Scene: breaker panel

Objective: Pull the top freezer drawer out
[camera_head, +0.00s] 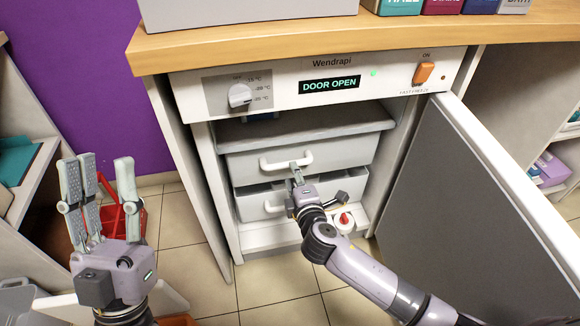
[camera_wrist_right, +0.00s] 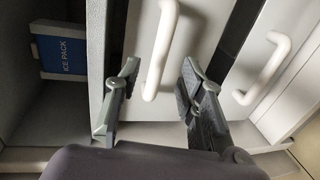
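The top freezer drawer (camera_head: 345,152) is a pale grey front with a white bar handle (camera_head: 275,166), inside the open freezer. A second drawer (camera_head: 250,208) sits below it, with its own white handle. My right gripper (camera_head: 296,171) is at the top drawer's handle. In the right wrist view its fingers (camera_wrist_right: 160,82) stand apart, on either side of the white handle (camera_wrist_right: 164,35), with gaps visible, so it is not closed on it. My left gripper (camera_head: 105,180) is open and empty, fingers up, away from the freezer at the left.
The freezer door (camera_head: 465,200) stands open at the right. A blue ice pack (camera_wrist_right: 62,52) lies in the compartment above the drawer. The control panel (camera_head: 290,88) reads DOOR OPEN. A red basket (camera_head: 120,216) is on the floor at left.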

